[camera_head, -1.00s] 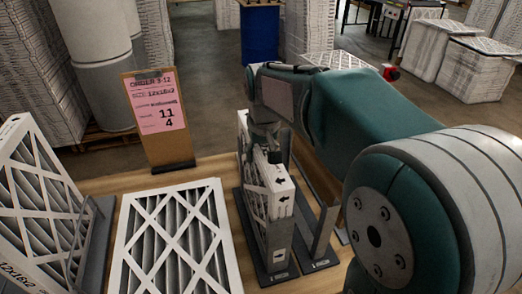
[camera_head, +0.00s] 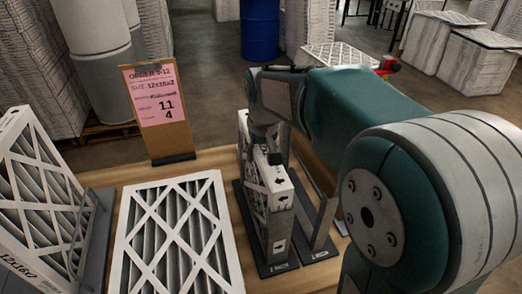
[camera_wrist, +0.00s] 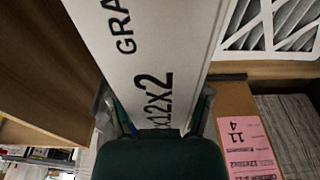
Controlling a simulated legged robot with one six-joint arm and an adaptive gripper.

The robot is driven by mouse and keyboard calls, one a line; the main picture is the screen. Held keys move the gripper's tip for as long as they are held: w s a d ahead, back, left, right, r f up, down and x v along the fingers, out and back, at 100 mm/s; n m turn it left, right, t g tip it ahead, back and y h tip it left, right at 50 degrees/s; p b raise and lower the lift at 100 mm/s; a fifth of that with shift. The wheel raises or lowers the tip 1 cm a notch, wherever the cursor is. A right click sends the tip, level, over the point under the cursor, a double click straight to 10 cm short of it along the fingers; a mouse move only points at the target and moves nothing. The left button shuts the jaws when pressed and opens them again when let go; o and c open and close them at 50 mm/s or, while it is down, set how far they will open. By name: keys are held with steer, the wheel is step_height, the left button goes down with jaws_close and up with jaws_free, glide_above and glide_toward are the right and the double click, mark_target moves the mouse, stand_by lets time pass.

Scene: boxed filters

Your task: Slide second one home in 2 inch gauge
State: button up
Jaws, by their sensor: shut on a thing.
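My gripper (camera_head: 267,140) is shut on a white-edged pleated filter (camera_head: 279,185) that stands on edge in the dark gauge (camera_head: 276,269) on the table. Arrows show on the filter's near end. In the wrist view my gripper (camera_wrist: 155,112) has a finger on each side of the filter's white edge (camera_wrist: 150,50), printed "GRA" and "x12x2". A white rim (camera_head: 243,128) shows at the far left of the gauge; I cannot tell if it is a separate filter. The gauge labels are too small to read surely. The filter's bottom is hidden.
A pleated filter (camera_head: 172,245) lies flat left of the gauge. Another filter (camera_head: 38,190) leans in a grey stand at far left. An order board (camera_head: 157,105) stands at the table's back. An upright grey plate (camera_head: 322,225) stands right of the held filter.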

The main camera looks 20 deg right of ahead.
stand_by(0.4)
steer(key=o, duration=1.4)
steer(key=shift+c, duration=0.2)
steer(key=r, duration=0.4)
steer(key=s+r, duration=0.1)
steer(key=r, duration=0.6)
steer(key=shift+s+r, duration=0.3)
steer(key=shift+r, duration=0.05)
